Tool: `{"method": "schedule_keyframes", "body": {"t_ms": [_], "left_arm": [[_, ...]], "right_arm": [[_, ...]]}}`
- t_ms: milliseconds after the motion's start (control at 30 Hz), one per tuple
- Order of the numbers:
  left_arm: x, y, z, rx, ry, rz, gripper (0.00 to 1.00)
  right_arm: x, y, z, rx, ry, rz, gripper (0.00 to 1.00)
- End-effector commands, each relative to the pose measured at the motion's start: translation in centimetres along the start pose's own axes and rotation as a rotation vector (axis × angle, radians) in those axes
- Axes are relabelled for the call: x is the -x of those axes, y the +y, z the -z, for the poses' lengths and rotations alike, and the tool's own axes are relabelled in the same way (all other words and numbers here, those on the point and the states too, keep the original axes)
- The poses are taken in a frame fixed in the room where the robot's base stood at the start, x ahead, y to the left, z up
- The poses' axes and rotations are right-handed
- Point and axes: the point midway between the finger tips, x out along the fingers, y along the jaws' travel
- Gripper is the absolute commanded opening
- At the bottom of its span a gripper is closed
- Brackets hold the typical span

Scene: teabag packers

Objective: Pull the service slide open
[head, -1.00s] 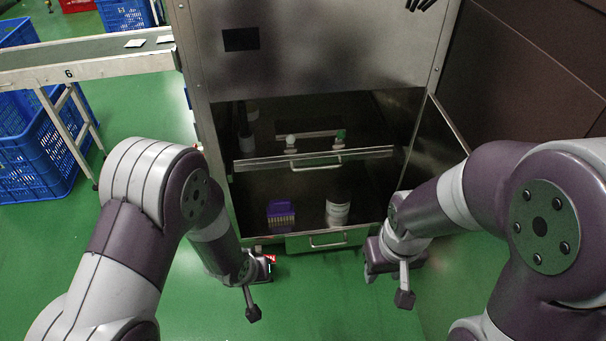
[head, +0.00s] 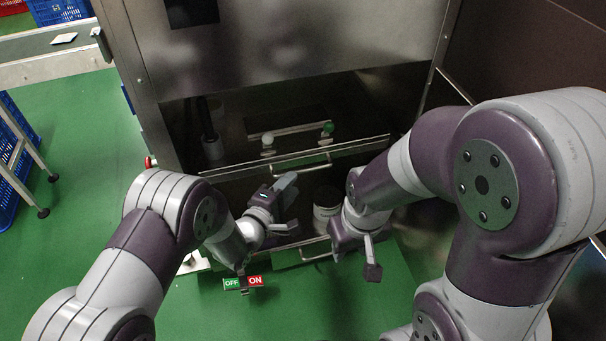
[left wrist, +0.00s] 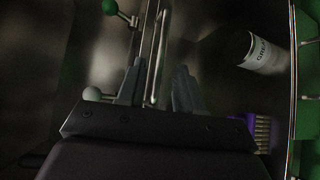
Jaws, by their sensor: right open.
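What appears to be the service slide is a metal-edged panel (head: 350,150) inside the machine's opening, with a bar handle (head: 300,165) on its front. My left gripper (head: 288,204) is in the opening below that handle, fingers spread. In the left wrist view, the upright handle bar (left wrist: 157,60) lies beyond and between the open fingers (left wrist: 158,88); contact cannot be made out. My right gripper (head: 372,262) is open and empty in front of the machine, at the right.
White (head: 267,141) and green (head: 328,127) knobs stand behind the panel. A white-labelled container (head: 325,213) and a purple brush (left wrist: 258,130) are in the lower bay. A lower handle (head: 316,253) and an OFF/ON plate (head: 243,283) are at the machine's front.

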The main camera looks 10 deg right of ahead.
Motion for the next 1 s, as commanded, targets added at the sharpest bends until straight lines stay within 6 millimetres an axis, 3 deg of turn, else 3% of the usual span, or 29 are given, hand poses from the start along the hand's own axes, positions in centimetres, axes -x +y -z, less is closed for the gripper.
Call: {"method": "schedule_keyframes", "body": {"t_ms": [33,300,667,800,1000], "left_arm": [[-1.5,-0.8,0.1,-0.002,-0.002,-0.003,0.36],[-6.7,-0.5,0.1,-0.002,0.0,0.0,0.36],[-7.6,-0.1,0.0,-0.002,0.001,0.002,0.36],[-7.6,-0.1,0.1,-0.002,0.001,0.002,0.0],[-7.5,-0.1,0.1,-0.002,0.001,0.002,0.0]], "right_arm": [[-1.5,0.0,-0.2,0.0,0.0,0.0,0.43],[-3.9,0.0,-0.5,0.0,0.0,0.0,0.43],[-3.9,0.0,-0.5,0.0,0.0,0.0,0.43],[-3.9,0.0,-0.5,0.0,0.0,0.0,0.43],[-3.9,0.0,-0.5,0.0,0.0,0.0,0.43]]}}
